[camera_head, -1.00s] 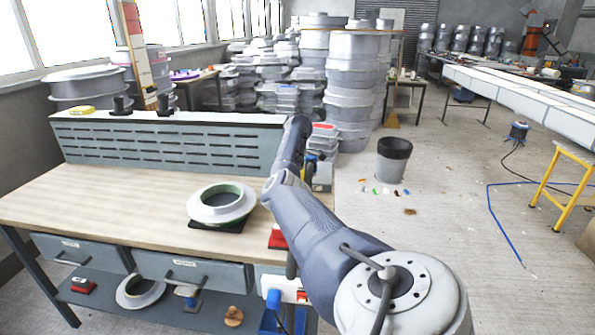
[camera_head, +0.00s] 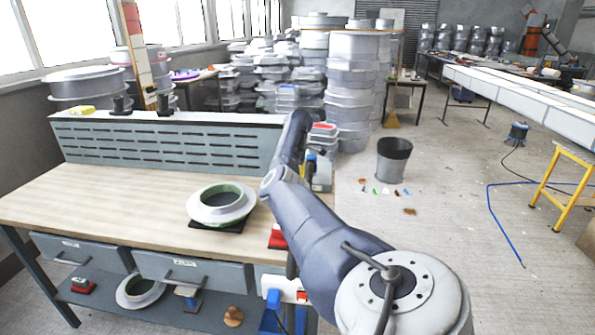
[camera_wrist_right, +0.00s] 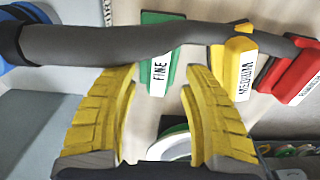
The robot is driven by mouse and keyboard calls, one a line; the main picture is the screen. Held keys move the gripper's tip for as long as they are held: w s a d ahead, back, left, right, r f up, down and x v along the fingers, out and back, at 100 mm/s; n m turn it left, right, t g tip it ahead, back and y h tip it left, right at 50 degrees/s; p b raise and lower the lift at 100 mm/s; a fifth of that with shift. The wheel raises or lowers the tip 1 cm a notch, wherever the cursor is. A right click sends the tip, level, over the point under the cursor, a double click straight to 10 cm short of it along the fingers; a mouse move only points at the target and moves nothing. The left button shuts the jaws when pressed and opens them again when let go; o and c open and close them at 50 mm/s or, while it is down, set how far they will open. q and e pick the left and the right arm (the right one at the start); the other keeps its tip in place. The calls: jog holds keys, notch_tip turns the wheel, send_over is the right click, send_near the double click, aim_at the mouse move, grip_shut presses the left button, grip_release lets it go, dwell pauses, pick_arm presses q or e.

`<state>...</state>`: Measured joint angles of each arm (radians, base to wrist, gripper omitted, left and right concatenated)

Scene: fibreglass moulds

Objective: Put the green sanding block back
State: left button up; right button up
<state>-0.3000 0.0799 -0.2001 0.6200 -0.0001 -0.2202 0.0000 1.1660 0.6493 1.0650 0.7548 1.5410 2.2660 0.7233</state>
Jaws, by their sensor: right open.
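In the right wrist view, the green sanding block (camera_wrist_right: 157,72) with a white label reading FINE stands upright ahead of my right gripper (camera_wrist_right: 160,82). My right gripper's yellow ribbed fingers are spread wide, with the block's lower end showing in the gap between them. I cannot tell whether they touch it. A dark grey bar-like shape (camera_wrist_right: 95,45) crosses in front of the block and hides its middle. In the head view my right arm reaches over the bench's right end and I cannot make out its gripper. My left gripper is in neither view.
A yellow block (camera_wrist_right: 238,68) labelled MEDIUM and a red block (camera_wrist_right: 290,75) stand right of the green one. In the head view, a white ring-shaped mould (camera_head: 222,203) sits on the bench (camera_head: 90,200). A black-rimmed bin (camera_head: 394,160) stands on the floor beyond.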

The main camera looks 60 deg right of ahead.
notch_tip(320, 180, up, 10)
dwell(0.5)
jog(key=shift+r, duration=0.1)
